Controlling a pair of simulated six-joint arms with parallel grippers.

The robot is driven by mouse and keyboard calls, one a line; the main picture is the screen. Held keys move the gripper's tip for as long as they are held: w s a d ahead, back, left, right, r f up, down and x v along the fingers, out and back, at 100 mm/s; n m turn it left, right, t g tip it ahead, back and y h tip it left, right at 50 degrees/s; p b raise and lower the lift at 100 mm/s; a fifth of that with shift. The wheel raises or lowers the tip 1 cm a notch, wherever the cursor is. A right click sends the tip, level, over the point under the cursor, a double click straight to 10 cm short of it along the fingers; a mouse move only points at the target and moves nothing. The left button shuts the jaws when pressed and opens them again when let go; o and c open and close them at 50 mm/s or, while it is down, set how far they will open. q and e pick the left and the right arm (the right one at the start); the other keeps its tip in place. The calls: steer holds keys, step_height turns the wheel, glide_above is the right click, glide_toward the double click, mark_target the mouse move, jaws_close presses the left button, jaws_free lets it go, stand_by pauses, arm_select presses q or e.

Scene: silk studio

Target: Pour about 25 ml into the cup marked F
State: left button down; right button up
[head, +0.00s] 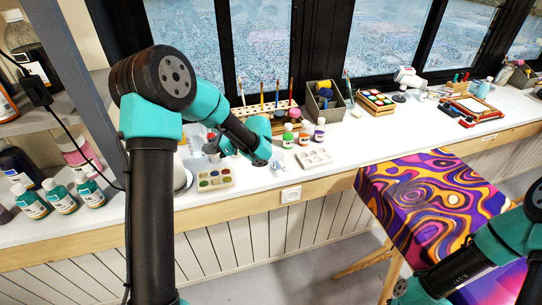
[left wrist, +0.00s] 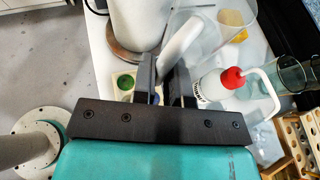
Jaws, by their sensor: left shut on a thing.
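In the left wrist view my left gripper (left wrist: 164,68) is shut on a white curved handle (left wrist: 182,40). The handle rises to the right beside a clear glass vessel (left wrist: 222,38); I cannot tell for sure that they are joined. No liquid level can be made out. In the head view my left arm reaches over the bench, and its jaws are hidden behind its own links. No cup with a readable F shows in either view. My right arm enters the head view at lower right; its fingertips cannot be made out.
A red-capped wash bottle (left wrist: 218,84), a glass cylinder (left wrist: 290,74) and a wooden rack (left wrist: 298,140) stand close right of the jaws. A white cylinder (left wrist: 138,22) stands left.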

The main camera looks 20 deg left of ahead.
arm_select(q)
steer(key=s+d+f+m+t+h, duration=0.1)
steer(key=d+m+t, duration=0.3)
steer(key=d, duration=0.4)
steer(key=s+d+f+m+t, duration=0.1)
steer(key=d+f+m+t, duration=0.3)
steer(key=d, duration=0.3)
steer(key=s+d+f+m+t+h, duration=0.1)
steer(key=d+m+t, duration=0.3)
steer(key=d, duration=0.4)
steer(key=shift+d+f+t+h, duration=0.3)
steer(key=shift+f+t, duration=0.5)
steer(key=shift+f, duration=0.1)
steer(key=shift+w, duration=0.1)
